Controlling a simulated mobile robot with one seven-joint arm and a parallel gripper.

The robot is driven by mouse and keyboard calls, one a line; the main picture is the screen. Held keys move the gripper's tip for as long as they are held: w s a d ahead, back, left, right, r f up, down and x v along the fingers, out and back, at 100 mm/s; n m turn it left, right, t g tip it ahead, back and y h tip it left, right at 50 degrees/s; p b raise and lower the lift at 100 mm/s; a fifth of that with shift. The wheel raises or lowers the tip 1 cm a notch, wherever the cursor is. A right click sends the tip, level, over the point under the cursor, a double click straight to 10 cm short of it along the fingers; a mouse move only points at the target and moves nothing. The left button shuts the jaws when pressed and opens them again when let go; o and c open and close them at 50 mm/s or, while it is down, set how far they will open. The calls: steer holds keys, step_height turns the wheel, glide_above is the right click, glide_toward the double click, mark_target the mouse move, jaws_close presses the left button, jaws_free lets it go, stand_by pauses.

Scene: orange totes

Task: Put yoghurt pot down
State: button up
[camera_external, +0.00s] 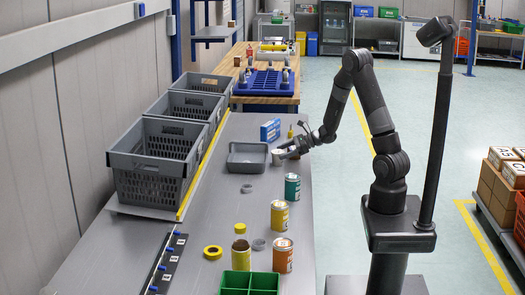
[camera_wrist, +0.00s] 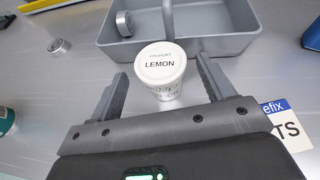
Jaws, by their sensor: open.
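The yoghurt pot (camera_wrist: 161,68) is white with a lid marked LEMON. In the wrist view it stands upright between the two fingers of my gripper (camera_wrist: 160,85), with a visible gap on each side. The fingers are open. The pot appears to rest on the grey table, just in front of a grey tray (camera_wrist: 224,45). In the external view my gripper (camera_external: 280,155) is low over the table at the right of the tray (camera_external: 248,157); the white pot (camera_external: 276,158) is small there and partly hidden by the gripper.
A teal can (camera_external: 292,187), a yellow can (camera_external: 279,216) and an orange can (camera_external: 283,254) stand along the table's right side. Grey crates (camera_external: 157,165) line the left. A blue box (camera_external: 270,130) stands behind the tray. A metal ring (camera_wrist: 59,46) lies left of the pot.

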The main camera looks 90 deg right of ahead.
mark_target(282, 151)
steer(key=x, duration=0.3)
steer(key=shift+w, duration=0.15)
steer(key=c, duration=1.1)
steer(key=shift+r, duration=0.1)
